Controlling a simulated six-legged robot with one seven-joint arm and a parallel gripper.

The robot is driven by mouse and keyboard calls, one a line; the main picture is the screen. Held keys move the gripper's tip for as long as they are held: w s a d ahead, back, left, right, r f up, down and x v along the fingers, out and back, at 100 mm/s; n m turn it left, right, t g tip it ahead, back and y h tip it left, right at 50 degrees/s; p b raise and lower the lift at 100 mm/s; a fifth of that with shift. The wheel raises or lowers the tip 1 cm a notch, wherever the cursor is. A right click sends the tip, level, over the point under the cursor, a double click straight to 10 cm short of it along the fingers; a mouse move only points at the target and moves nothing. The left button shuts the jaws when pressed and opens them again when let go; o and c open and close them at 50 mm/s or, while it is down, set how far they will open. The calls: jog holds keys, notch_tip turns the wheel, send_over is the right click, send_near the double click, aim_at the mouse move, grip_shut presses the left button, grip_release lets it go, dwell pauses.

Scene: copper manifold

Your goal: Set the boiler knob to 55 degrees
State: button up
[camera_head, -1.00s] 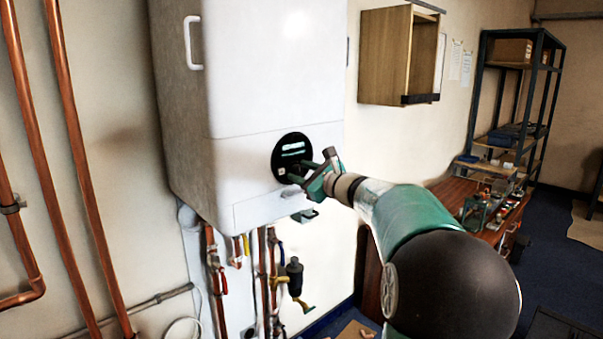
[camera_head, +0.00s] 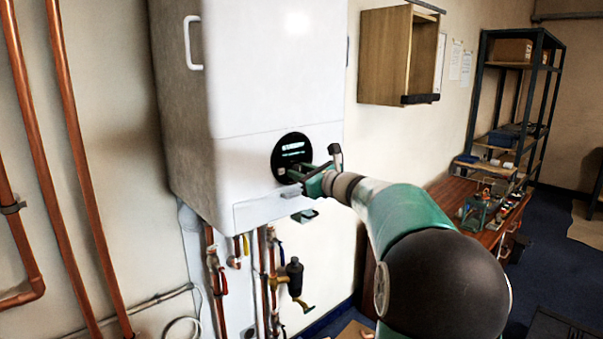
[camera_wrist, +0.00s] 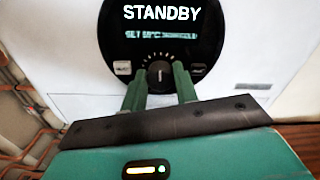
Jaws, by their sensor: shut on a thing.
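The boiler's round black control panel (camera_head: 292,158) is on the lower front of the white boiler (camera_head: 270,80). In the wrist view the panel's display (camera_wrist: 160,20) reads STANDBY, with a smaller SET line below whose number is too blurred to read surely. Under it is the dark boiler knob (camera_wrist: 160,76), its pale pointer mark near upright inside an arc of ticks. My gripper (camera_head: 298,173) is at the lower part of the panel. In the wrist view, the green fingers of my gripper (camera_wrist: 159,82) are shut on the knob, one on each side.
Small buttons (camera_wrist: 122,68) flank the knob. Copper pipes and valves (camera_head: 265,270) hang below the boiler, and more copper pipes (camera_head: 70,150) run up the left wall. An open wooden cabinet (camera_head: 385,55), a shelf rack (camera_head: 480,90) and a cluttered bench stand right.

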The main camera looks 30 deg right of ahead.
jog(key=shift+m, duration=0.4)
jog(key=o, duration=0.7)
jog(key=s+d, duration=0.2)
jog(key=s, duration=1.1)
jog(key=shift+s, duration=0.35)
